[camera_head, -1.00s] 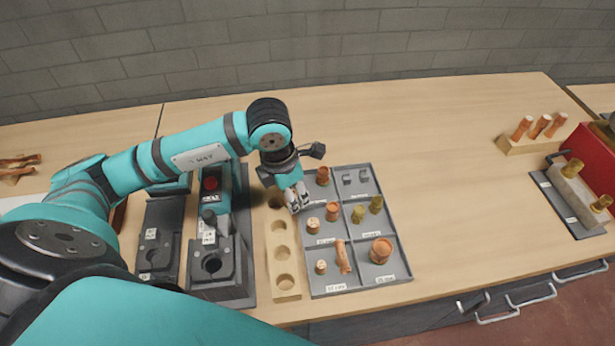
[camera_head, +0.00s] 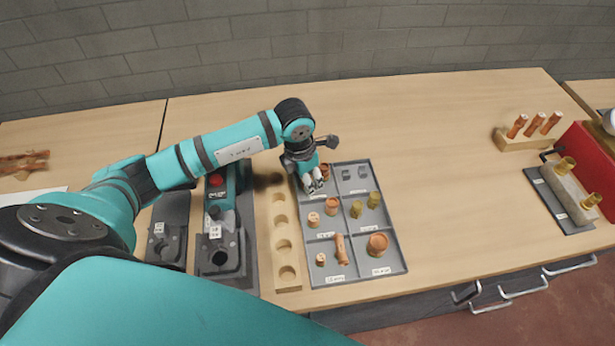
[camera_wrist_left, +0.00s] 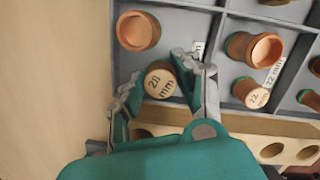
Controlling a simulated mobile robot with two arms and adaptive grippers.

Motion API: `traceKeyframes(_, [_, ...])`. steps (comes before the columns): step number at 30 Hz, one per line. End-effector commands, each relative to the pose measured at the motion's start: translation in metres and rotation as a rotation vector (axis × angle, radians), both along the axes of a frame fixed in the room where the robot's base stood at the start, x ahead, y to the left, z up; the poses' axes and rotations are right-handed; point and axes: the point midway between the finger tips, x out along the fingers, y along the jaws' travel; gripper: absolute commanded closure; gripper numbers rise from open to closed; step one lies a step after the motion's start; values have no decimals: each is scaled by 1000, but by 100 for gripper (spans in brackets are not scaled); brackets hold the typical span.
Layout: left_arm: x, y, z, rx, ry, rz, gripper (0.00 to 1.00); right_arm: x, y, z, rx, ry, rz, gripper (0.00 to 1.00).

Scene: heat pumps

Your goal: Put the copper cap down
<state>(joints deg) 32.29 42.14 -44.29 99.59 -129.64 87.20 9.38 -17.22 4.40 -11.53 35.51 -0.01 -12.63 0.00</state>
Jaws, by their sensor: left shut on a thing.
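My left gripper (camera_head: 313,185) is over the far left compartment of the grey sorting tray (camera_head: 396,250). In the left wrist view its fingers (camera_wrist_left: 160,85) are shut on a copper cap (camera_wrist_left: 160,80) with a "28 mm" label on its round face. In the head view the gripper hides the cap. Another copper fitting (camera_head: 325,171) stands in the same compartment, and it shows just beyond the cap in the left wrist view (camera_wrist_left: 138,30). I cannot tell whether the cap touches the tray floor. My right gripper is not in view.
A wooden block (camera_head: 288,287) with several round holes lies along the tray's left side. Other tray compartments hold copper and brass fittings, including a large cap (camera_head: 378,243). A machine with a red button (camera_head: 215,180) stands further left.

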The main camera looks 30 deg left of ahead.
Motion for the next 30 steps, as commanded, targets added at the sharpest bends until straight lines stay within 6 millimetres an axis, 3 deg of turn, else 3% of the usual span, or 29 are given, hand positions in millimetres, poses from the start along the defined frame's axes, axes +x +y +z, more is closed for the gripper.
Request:
traceKeyframes(2, [0,0,-4,0,0,0,100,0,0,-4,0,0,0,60])
traceKeyframes(3, [0,0,-3,0,0,0,65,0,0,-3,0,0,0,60])
traceKeyframes(5, [0,0,-2,0,0,0,57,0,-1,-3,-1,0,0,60])
traceKeyframes(17, [0,1,6,-1,-4,-1,57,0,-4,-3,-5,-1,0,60])
traceKeyframes(30, [-10,7,92,0,-6,-1,57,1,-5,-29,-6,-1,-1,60])
